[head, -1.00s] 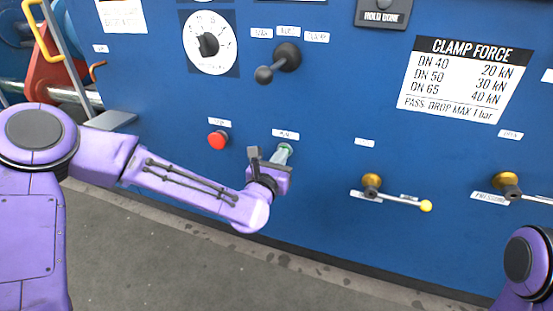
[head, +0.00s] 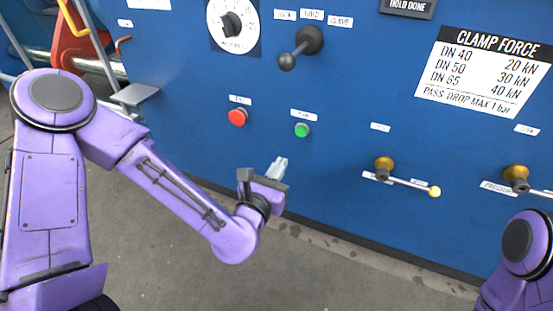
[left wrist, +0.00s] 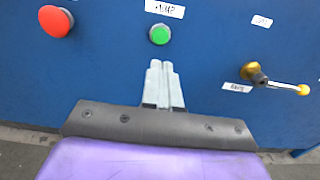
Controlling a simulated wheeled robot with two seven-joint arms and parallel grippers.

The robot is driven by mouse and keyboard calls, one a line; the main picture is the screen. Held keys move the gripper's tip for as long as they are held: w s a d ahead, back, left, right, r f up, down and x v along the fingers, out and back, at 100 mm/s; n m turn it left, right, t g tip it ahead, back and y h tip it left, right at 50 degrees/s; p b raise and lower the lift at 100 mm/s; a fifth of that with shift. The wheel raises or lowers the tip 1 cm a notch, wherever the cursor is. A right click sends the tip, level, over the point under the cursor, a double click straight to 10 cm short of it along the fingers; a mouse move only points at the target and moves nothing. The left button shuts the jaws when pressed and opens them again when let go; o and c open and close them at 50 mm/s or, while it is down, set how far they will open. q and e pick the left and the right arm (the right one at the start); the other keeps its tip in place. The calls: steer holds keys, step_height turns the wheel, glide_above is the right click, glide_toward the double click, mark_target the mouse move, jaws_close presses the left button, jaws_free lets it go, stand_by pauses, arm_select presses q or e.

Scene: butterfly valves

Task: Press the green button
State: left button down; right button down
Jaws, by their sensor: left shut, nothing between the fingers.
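The green button (head: 302,130) is a small round button on the blue panel, under a white label, right of the red button. It also shows in the left wrist view (left wrist: 160,34), just beyond my fingertips. My left gripper (head: 281,163) is shut and empty, below and left of the green button in the head view, with its fingers pointing toward the panel. In the left wrist view the closed fingers (left wrist: 160,63) lie side by side below the button, with a gap between them and it. My right gripper is out of view; only part of my right arm shows.
The red button (head: 238,117) is left of the green one. A black lever (head: 306,44) and a dial (head: 233,24) are above. Valve handles with brass hubs (head: 384,165) (head: 515,175) stick out at the right. The floor in front of the blue panel (head: 350,110) is clear.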

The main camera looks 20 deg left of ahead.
arm_select(q)
steer(key=shift+s+p, duration=0.75)
steer(key=shift+p, duration=0.1)
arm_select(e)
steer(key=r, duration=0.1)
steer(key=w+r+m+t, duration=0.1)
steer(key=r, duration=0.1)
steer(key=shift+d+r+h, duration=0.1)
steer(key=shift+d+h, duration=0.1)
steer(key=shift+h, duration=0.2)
